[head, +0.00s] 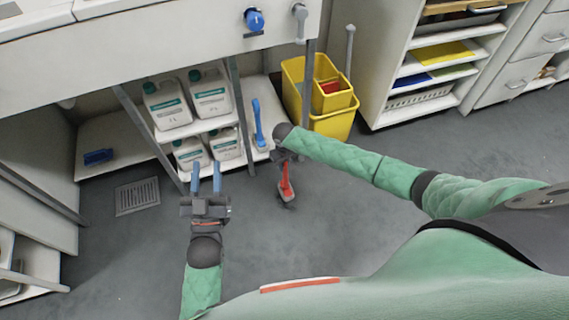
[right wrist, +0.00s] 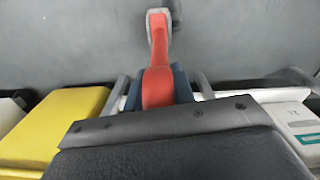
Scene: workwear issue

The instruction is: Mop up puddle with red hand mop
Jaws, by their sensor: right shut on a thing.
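The red hand mop (head: 286,183) is in my right gripper (head: 284,157), low above or at the grey floor; I cannot tell whether its head touches. In the right wrist view the red handle (right wrist: 158,85) runs out from between the blue-grey fingers to a grey-edged head. My right gripper is shut on it. My left gripper (head: 206,180) is open and empty, its two blue fingers apart, in front of the shelf with white jugs. I cannot make out a puddle on the floor in either view.
White jugs (head: 166,104) stand on a low rack under the counter. A blue hand tool (head: 258,123) leans beside it. A yellow mop bucket (head: 333,122) stands behind my right arm. A floor drain (head: 137,196) lies at left. The floor in front is mostly clear.

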